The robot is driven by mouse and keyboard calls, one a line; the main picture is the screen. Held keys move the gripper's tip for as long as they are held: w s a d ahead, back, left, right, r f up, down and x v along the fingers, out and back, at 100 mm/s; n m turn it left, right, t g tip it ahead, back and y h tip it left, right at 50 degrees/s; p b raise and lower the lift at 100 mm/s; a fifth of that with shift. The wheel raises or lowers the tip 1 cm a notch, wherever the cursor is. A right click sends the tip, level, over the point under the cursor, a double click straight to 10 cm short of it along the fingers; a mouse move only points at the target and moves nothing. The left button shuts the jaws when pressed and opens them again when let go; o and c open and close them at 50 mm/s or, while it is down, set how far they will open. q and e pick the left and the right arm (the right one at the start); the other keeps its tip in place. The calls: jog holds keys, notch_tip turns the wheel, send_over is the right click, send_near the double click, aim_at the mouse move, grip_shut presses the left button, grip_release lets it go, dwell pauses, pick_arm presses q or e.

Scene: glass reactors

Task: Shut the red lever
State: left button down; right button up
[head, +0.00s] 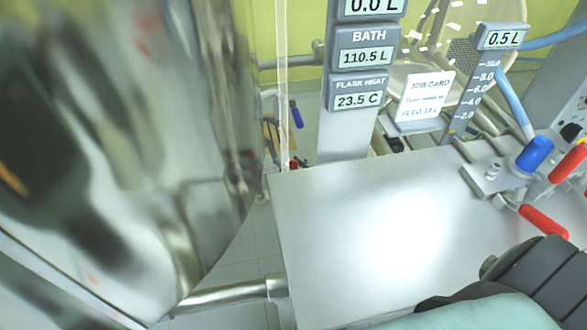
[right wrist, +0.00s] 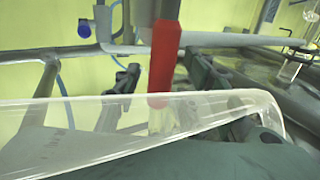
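I cannot tell which one the task means. My right gripper (head: 515,270) is dark and partly cut off at the lower right, below the lower lever. In the right wrist view a red lever (right wrist: 165,55) stands upright between two dark, separated fingers (right wrist: 158,85); a grip on it does not show. A clear curved edge partly covers its lower end. My left gripper is not in view.
A shiny steel vessel (head: 130,120) fills the left. A bare steel bench top (head: 370,215) lies in the middle. Behind it stand a display column (head: 345,125), a job card (head: 425,97) and a level gauge (head: 485,75). Pipes (right wrist: 60,55) cross the right wrist view.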

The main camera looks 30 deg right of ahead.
grip_shut()
dwell(0.5)
